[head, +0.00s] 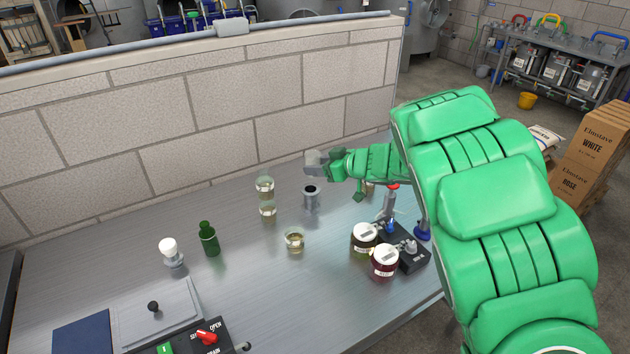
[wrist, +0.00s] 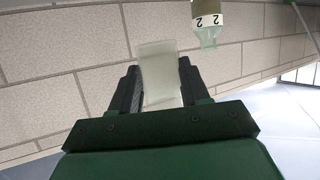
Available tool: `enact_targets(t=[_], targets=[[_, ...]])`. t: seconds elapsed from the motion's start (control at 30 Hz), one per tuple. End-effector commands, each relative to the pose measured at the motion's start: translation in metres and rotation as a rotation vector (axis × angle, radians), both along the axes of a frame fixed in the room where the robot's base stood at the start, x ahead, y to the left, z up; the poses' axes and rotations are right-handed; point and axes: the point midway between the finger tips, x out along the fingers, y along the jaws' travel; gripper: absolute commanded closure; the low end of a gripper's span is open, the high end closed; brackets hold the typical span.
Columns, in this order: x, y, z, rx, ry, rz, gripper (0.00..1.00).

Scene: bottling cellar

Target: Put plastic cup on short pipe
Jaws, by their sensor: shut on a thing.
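My gripper (head: 330,162) is shut on a pale, translucent plastic cup (head: 313,158) and holds it above the bench. The cup also shows between the two dark fingers of my gripper (wrist: 158,95) in the wrist view. The short pipe (head: 311,198), a grey upright cylinder with a dark open top, stands on the bench. In the head view it shows just below the held cup, with a gap between them. The pipe is not visible in the wrist view.
Glass containers (head: 265,187) stand left of the pipe, with a small jar (head: 294,241) nearer. Two lidded jars (head: 384,262) and a dark control box (head: 413,257) are at right. A green bottle (head: 209,240) stands left. A block wall (head: 240,95) runs behind the bench.

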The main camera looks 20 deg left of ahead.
Motion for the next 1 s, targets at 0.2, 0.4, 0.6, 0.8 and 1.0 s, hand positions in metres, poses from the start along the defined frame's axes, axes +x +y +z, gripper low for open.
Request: enact_targets(t=[0.2,0.4,0.6,0.8,1.0], targets=[[0.014,0.008,-0.022,0.001,0.002,0.002,0.84],[0.028,0.014,-0.039,-0.001,0.002,0.001,0.84],[0.036,0.018,-0.050,-0.001,0.001,0.002,0.84],[0.039,0.019,-0.053,-0.001,0.000,0.001,0.84],[0.041,0.020,-0.072,0.001,0.002,0.001,0.84]])
